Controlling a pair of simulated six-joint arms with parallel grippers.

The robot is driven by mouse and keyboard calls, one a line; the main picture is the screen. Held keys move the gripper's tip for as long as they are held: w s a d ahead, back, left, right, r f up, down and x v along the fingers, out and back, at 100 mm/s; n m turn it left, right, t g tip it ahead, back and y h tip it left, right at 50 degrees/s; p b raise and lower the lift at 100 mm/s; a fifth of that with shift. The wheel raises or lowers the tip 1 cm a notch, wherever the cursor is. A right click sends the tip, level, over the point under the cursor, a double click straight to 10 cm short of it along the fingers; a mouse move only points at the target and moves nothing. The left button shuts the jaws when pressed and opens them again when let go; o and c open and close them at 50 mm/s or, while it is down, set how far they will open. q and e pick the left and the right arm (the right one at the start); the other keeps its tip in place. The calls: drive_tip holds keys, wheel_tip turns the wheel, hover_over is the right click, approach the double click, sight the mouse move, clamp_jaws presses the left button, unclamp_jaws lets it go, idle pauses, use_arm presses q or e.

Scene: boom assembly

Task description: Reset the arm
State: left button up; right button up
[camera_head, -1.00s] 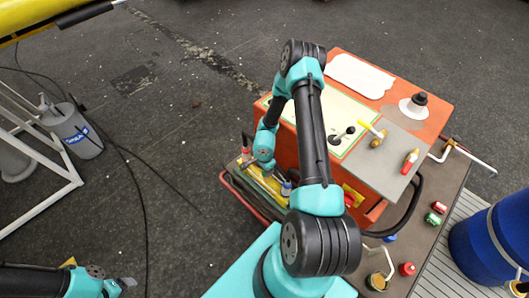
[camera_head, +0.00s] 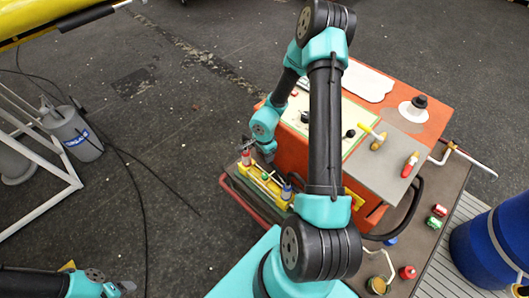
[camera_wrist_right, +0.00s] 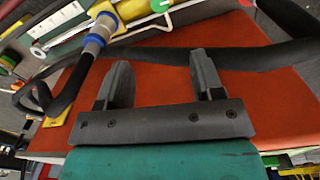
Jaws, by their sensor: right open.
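My right arm reaches over the orange machine box (camera_head: 292,152) in the head view. Its gripper (camera_head: 270,157) hangs beside the box's left face, above the yellow tool rack (camera_head: 262,182). In the right wrist view the gripper's two fingers (camera_wrist_right: 162,75) stand apart with nothing between them. The box's orange face (camera_wrist_right: 240,78) lies beyond them, and a grey and blue hose fitting (camera_wrist_right: 96,42) is to their left. My left gripper (camera_head: 121,288) is low at the left in the head view, away from the machine; its jaws are too small to read.
The box top carries a black joystick (camera_head: 351,133), a red-tipped handle (camera_head: 410,164) and a yellow-tipped lever (camera_head: 378,141). A blue barrel (camera_head: 485,250) stands at the right. A grey canister (camera_head: 75,135) and white frame are at the left. The floor between is clear apart from cables.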

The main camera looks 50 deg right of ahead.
drive_tip(key=shift+r, duration=0.1)
idle(0.5)
drive_tip(key=s+a+f+n+y, duration=0.1)
drive_tip(key=s+a+n+y, duration=0.1)
drive_tip(key=a+n, duration=0.7)
drive_tip(key=s+a+f+n+t+y, duration=0.1)
drive_tip(key=s+a+n, duration=0.1)
drive_tip(key=a+n, duration=0.7)
drive_tip(key=a, duration=0.4)
drive_tip(key=shift+s+a+f+y, duration=0.15)
drive_tip(key=shift+a+f+y, duration=0.2)
drive_tip(key=shift+y, duration=0.05)
idle(1.9)
